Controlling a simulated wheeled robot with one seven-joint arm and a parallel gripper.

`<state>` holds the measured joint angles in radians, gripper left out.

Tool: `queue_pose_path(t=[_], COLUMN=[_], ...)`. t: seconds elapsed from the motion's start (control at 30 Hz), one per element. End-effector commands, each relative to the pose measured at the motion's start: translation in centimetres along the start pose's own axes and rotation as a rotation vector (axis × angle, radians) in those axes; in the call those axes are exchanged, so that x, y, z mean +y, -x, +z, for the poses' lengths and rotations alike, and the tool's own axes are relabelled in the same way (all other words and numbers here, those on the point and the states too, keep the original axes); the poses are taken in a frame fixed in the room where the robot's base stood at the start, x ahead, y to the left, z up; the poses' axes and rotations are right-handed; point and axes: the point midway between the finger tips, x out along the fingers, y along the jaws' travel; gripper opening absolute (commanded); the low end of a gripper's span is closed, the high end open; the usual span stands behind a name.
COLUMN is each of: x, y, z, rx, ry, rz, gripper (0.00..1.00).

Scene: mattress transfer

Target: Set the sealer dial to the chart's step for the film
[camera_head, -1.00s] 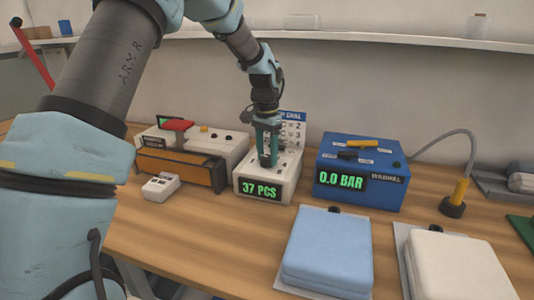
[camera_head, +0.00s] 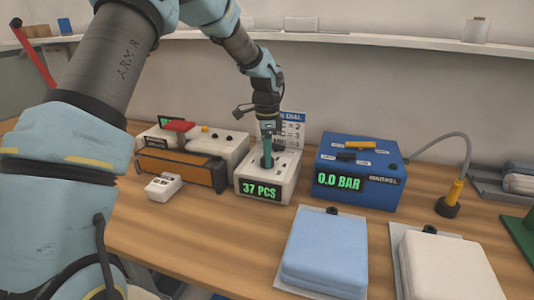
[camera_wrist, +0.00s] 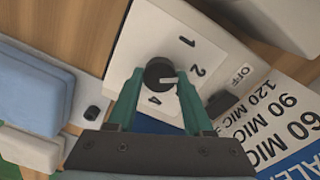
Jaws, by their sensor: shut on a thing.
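A black round dial knob (camera_wrist: 156,70) with a white pointer stands on a white box (camera_head: 284,187) whose display reads 37 PCS. My gripper (camera_wrist: 158,84) points down and is shut on the knob, one green finger at each side; it also shows in the head view (camera_head: 267,155). The pointer aims right in the wrist view, near the right finger. Marks 1, 2 and 4 show around the knob; no 3 is visible. A chart (camera_wrist: 270,125) beside the box lists 60, 90 and 120 MIC; its step numbers are out of that view. It stands partly hidden behind my gripper in the head view (camera_head: 293,128).
A white machine (camera_head: 228,147) with a red handle and orange-brown front is left, a small white box (camera_head: 164,187) before it. A blue unit (camera_head: 340,197) reading 0.0 BAR is right. Blue (camera_head: 325,255) and white (camera_head: 445,270) padded blocks lie in front.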

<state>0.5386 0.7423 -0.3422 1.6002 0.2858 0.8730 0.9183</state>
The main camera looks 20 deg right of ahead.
Motion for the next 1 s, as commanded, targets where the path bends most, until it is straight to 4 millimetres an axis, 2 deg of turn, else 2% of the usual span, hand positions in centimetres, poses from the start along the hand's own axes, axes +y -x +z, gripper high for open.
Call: queue_pose_path(t=[0.63,0.67,0.9,1.0], x=[-0.06,-0.06,-0.03,-0.02], y=[0.10,0.10,0.05,0.03], z=[-0.15,-0.15,-0.08,-0.06], rx=[0.002,0.002,0.000,0.000], ry=[-0.050,-0.050,-0.049,-0.049], rz=[-0.003,-0.003,-0.001,-0.001], gripper=[0.00,0.55,0.81,0.81])
